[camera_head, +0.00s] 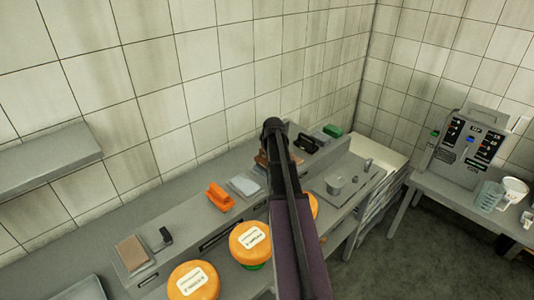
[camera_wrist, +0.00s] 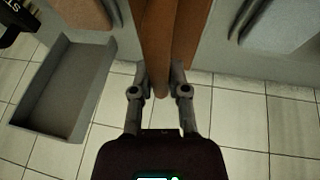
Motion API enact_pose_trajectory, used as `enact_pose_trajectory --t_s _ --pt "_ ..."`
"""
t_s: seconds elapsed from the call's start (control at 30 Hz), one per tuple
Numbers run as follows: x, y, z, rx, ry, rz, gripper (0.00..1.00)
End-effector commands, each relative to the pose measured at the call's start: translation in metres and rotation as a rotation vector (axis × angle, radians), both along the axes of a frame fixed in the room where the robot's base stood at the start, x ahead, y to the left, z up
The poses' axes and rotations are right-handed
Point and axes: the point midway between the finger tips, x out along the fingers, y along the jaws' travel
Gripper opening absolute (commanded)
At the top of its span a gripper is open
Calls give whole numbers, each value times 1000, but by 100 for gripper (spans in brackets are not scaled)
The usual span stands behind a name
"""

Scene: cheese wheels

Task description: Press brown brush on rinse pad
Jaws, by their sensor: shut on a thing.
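My gripper (camera_wrist: 160,90) is shut on the brown brush (camera_wrist: 160,35), whose long brown body runs up between the two fingers in the wrist view. In the head view my arm covers most of it, and a small brown part (camera_head: 262,158) shows left of the arm's end, over the bench. A pale blue-grey pad (camera_head: 244,186) lies on the bench just left of my gripper. A brown pad (camera_head: 132,252) lies further left on a grey base. I cannot tell for certain which is the rinse pad, or whether the brush touches anything.
An orange brush (camera_head: 219,196) lies left of the pale pad. A green block (camera_head: 332,130) and a black item (camera_head: 306,143) lie beyond my gripper. Orange cheese wheels (camera_head: 250,240) stand along the front. A grey tray (camera_wrist: 65,90) shows in the wrist view.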

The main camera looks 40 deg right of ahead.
Motion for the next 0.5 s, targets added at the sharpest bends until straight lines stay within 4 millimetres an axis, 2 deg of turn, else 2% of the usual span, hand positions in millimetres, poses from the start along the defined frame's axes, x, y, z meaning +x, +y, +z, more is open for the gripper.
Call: enact_pose_trajectory --t_s 0.03,0.5 --pt "0 0 7 0 -1 0 0" --pt "0 -2 33 -1 -2 -1 0"
